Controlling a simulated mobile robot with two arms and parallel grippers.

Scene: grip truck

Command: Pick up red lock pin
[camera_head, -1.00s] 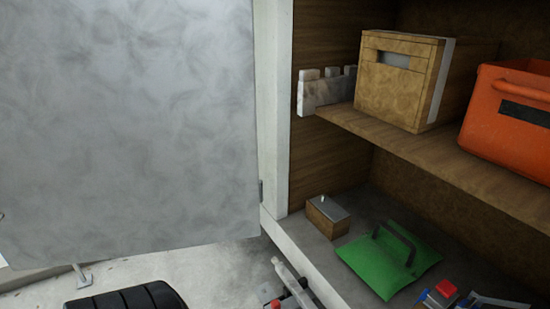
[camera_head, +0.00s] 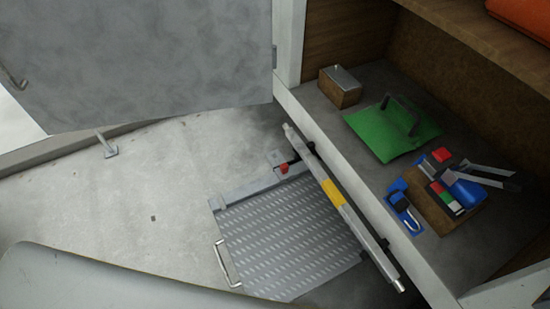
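A small red piece (camera_head: 283,168), which may be the red lock pin, sits on a grey latch at the upper edge of a patterned metal plate (camera_head: 290,235). It is beside a long grey bar (camera_head: 311,165) with a yellow band. A second red piece (camera_head: 440,155) lies among blue and grey items on the lower shelf at the right. I cannot tell for certain which is the pin. No gripper shows in the view, and nothing is seen touching either red piece.
A grey door panel (camera_head: 150,60) fills the upper left. The lower shelf (camera_head: 345,125) holds a wooden box (camera_head: 340,88) and a green bag-like item (camera_head: 392,132). An orange crate (camera_head: 522,15) is above.

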